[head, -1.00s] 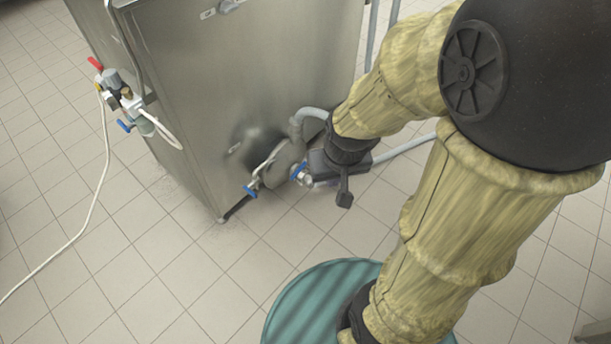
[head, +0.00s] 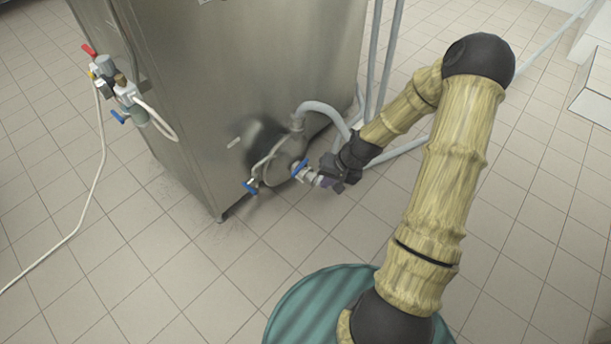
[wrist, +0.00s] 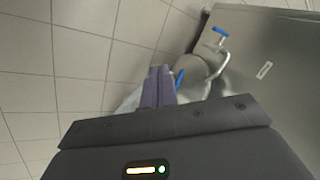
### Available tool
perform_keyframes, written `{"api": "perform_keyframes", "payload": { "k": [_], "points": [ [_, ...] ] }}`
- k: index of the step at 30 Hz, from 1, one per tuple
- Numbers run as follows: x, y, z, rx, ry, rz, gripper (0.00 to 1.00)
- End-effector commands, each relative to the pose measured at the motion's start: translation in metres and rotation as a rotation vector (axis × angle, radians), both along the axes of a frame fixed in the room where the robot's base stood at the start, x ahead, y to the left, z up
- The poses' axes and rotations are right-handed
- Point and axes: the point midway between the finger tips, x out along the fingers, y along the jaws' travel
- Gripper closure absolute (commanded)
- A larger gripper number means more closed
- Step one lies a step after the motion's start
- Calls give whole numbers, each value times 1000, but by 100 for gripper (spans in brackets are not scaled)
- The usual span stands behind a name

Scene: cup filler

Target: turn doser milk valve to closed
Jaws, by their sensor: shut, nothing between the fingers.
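A blue-handled valve (head: 300,168) sits on a pipe fitting low on the steel machine's side. A second blue-handled valve (head: 250,187) is to its left on a thin curved pipe. Nothing marks which one is the doser milk valve. My gripper (head: 328,183) is shut and empty, just right of the nearer valve's fitting. In the wrist view its purple fingers (wrist: 158,86) are together, and the nearer blue handle (wrist: 180,77) shows right beside them, partly hidden. I cannot tell whether they touch. The farther blue handle (wrist: 221,31) is clear of the fingers.
The steel machine (head: 240,80) stands behind the valves. A grey hose (head: 325,108) loops above my gripper, and upright pipes run behind. Another valve cluster with red and blue handles (head: 118,90) hangs on the machine's left side.

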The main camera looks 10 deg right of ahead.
Motion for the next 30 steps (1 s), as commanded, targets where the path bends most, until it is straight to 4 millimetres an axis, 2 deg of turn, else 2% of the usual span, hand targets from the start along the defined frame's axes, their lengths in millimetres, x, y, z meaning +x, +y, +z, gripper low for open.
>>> {"api": "perform_keyframes", "payload": {
  "k": [1, 3, 9, 12, 18, 30],
  "points": [
    [6, -3, -18, 47, -5, -42, 100],
    [17, -7, -34, 104, -23, -98, 100],
    [49, -24, -71, 271, -90, -286, 100],
    [63, -35, -82, 338, -126, -375, 100],
    [76, -49, -89, 395, -163, -460, 100],
    [77, -47, -92, 395, -162, -459, 100]
  ]
}}
